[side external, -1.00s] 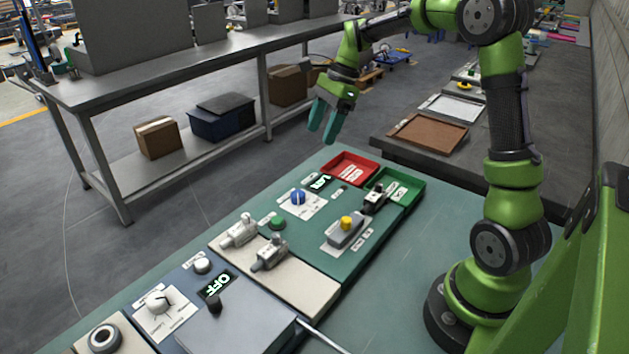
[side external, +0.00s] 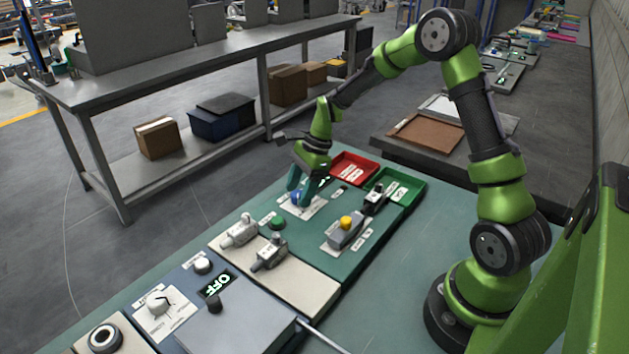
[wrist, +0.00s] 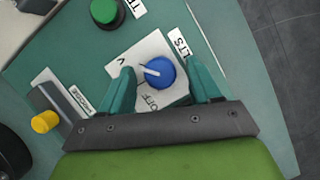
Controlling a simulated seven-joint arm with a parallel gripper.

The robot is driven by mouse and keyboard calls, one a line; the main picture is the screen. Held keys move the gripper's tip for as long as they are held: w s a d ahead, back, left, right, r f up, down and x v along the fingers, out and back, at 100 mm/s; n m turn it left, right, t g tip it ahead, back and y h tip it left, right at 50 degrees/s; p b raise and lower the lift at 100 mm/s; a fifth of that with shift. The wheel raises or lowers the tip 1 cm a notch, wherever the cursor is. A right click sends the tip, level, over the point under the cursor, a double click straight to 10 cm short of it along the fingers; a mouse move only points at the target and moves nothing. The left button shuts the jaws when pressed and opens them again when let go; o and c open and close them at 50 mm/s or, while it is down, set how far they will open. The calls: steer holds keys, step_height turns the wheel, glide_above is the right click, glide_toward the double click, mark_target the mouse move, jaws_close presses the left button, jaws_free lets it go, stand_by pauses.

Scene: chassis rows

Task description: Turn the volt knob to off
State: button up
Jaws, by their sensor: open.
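The volt knob is a blue round dial (wrist: 160,73) with a white pointer line, on a white label plate (wrist: 130,50) marked "V" and "OFF". In the wrist view the pointer points to the upper left of the dial, away from the "OFF" print. My gripper (wrist: 163,80) is open, with one teal finger on each side of the knob. I cannot tell whether the fingers touch it. In the side view my gripper (side external: 299,190) is low over the green panel, and the blue knob (side external: 296,196) is partly hidden behind the fingers.
A green button (wrist: 104,11) and a yellow-knobbed grey switch (wrist: 45,121) are nearby. A red tray (side external: 353,168) and a green tray (side external: 405,188) stand behind the knob. A second panel with an "OFF" display (side external: 216,284) lies nearer the camera.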

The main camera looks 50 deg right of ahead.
steer(key=c, duration=1)
steer(key=shift+c, duration=0.2)
steer(key=n+g, duration=0.1)
steer(key=n, duration=0.3)
steer(key=shift+w+n+g, duration=0.2)
steer(key=shift+n+g, duration=0.1)
steer(key=shift+g, duration=0.1)
steer(key=n+g, duration=0.2)
steer(key=n, duration=0.3)
steer(key=shift+w+n, duration=0.15)
steer(key=shift+n, duration=0.15)
steer(key=n, duration=0.2)
steer(key=n+g+h, duration=0.1)
steer(key=n, duration=0.2)
steer(key=shift+w+a+g+h, duration=0.1)
steer(key=shift+a+g+h, duration=0.05)
steer(key=shift+g+h, duration=0.15)
steer(key=shift+n+g+h, duration=0.3)
steer(key=shift+n+h, duration=0.5)
steer(key=shift+n, duration=1.6)
